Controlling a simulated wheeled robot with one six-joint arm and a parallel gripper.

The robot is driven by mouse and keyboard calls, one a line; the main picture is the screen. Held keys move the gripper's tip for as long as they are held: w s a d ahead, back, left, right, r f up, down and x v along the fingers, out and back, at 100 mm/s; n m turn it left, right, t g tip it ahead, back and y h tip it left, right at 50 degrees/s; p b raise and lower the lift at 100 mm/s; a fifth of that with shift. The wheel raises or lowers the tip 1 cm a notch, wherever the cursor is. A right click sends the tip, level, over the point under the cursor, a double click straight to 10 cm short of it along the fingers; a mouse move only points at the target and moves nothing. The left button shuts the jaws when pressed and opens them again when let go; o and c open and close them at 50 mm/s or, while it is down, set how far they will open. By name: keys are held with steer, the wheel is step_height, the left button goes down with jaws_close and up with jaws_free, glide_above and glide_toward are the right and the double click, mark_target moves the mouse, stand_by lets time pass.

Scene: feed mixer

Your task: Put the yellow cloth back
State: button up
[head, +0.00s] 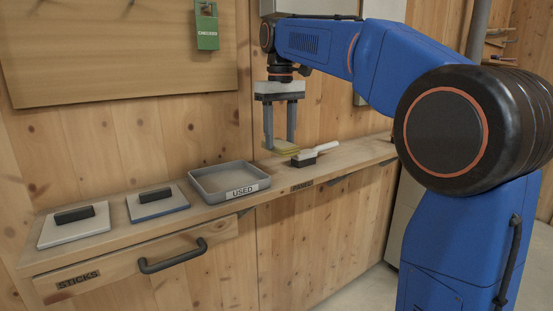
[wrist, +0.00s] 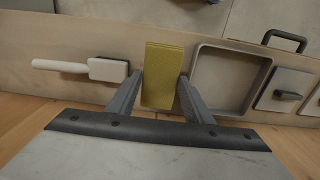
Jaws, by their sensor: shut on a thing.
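The yellow cloth (wrist: 162,76) is a folded rectangular pad between the two fingers of my gripper (wrist: 160,97) in the wrist view. In the head view the cloth (head: 281,147) is at the fingertips of my gripper (head: 280,144), which points straight down over the wooden counter. My gripper is shut on the cloth. The cloth is at or just above the counter, between the grey tray and the white-handled brush. I cannot tell whether it touches the counter.
The grey tray marked USED (head: 229,182) is left of the cloth. The white-handled brush (head: 316,154) lies close on its right. Two flat plates with black handles, a pale one (head: 74,225) and a blue-edged one (head: 157,204), lie farther left. A wooden wall (head: 205,127) stands behind the counter.

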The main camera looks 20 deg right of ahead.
steer(key=shift+w+a, duration=0.25)
steer(key=shift+w, duration=0.45)
steer(key=shift+s+f, duration=0.15)
steer(key=shift+f, duration=3.2)
steer(key=shift+w+f, duration=0.2)
steer(key=shift+w, duration=0.05)
steer(key=o, duration=0.9)
steer(key=shift+o, duration=0.2)
steer(key=shift+r, duration=0.15)
